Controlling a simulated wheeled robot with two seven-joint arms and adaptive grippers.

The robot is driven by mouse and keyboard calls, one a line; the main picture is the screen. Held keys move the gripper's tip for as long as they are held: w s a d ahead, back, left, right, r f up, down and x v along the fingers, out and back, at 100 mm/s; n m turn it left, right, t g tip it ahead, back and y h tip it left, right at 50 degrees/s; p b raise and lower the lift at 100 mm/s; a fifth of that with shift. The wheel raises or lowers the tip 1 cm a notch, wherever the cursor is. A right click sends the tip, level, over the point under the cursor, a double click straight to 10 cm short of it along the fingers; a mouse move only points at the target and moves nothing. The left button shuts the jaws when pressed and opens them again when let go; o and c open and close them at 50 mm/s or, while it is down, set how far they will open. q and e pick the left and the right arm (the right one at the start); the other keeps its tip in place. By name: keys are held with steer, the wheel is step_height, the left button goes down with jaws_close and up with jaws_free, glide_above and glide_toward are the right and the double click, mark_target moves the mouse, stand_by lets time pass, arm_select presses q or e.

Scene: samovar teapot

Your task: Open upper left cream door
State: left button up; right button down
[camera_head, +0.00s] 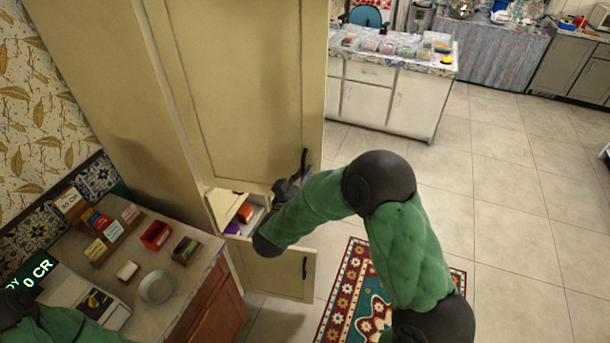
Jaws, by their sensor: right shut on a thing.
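A tall cream cabinet (110,70) stands at the left, with a cream upper door (235,80) facing me. The door's dark handle (305,157) is near its lower right edge. My right gripper (300,176) is at this handle and shut on it, partly hidden by my own wrist. I cannot tell exactly how far the door stands from its frame. My left arm shows at the bottom left corner, but its gripper is not in view.
Below the upper door, a white-lined space holds an orange item (245,213); a cream lower front (275,272) stands under it. A counter (190,300) with a round tin (157,286) is at the lower left. Tiled floor (520,220) is clear at right; a patterned rug (335,300) lies below.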

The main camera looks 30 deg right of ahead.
steer(key=c, duration=1.2)
jaws_free()
steer(key=shift+o, duration=0.2)
steer(key=v, duration=1.2)
steer(key=shift+w+f, duration=0.1)
